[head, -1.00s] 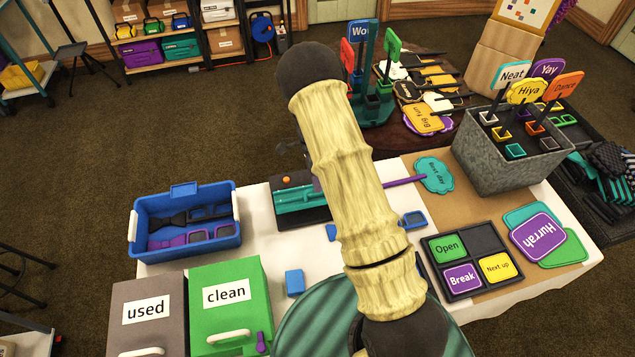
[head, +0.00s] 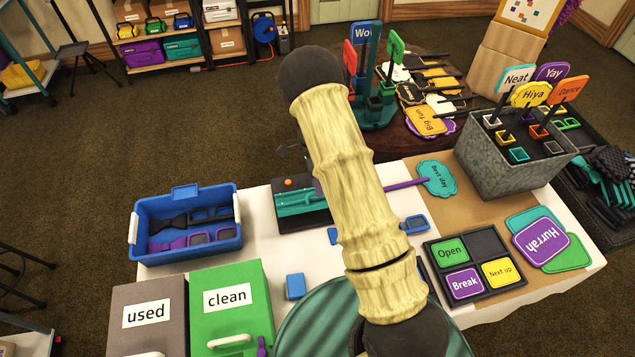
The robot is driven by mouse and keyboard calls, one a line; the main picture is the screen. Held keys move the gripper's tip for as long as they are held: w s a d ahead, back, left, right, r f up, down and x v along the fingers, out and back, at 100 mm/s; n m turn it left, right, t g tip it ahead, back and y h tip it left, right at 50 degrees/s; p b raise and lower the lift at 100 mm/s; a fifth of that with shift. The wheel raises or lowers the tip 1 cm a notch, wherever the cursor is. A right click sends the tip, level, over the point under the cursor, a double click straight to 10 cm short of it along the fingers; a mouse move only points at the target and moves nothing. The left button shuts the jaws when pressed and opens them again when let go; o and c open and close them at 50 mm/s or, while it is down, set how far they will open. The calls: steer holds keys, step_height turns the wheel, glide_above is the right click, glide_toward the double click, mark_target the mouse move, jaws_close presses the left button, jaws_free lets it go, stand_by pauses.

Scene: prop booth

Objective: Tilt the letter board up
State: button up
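A pale board with coloured squares and an orange frame (head: 524,12) stands at the top right of the head view, cut off by the top edge. It may be the letter board; I see no letters on it. It rises above a tan box-like stand (head: 500,65). My arm fills the middle of the view, well to the left of the board. A small dark part (head: 290,150) juts out left of my arm and may belong to my gripper. The rest of the gripper is hidden, so its opening does not show.
The white-covered table (head: 262,255) holds a blue bin (head: 236,243), a metal planter of signs (head: 475,170) and a dark tray of signs (head: 430,262). Behind it stands a round dark table (head: 462,128) with more signs. Carpet is open at the back left.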

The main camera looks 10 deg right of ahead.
steer(key=shift+d+r, duration=0.1)
steer(key=b+v, duration=0.2)
steer(key=v, duration=1.5)
steer(key=shift+r, duration=0.1)
steer(key=s+d+r+n+t, duration=0.1)
steer(key=s+n+t, duration=0.5)
steer(key=s+n, duration=1.2)
steer(key=s+r, duration=0.1)
steer(key=s, duration=0.4)
steer(key=shift+s+d, duration=0.2)
steer(key=shift+d, duration=0.1)
steer(key=shift+r, duration=0.1)
stand_by(0.6)
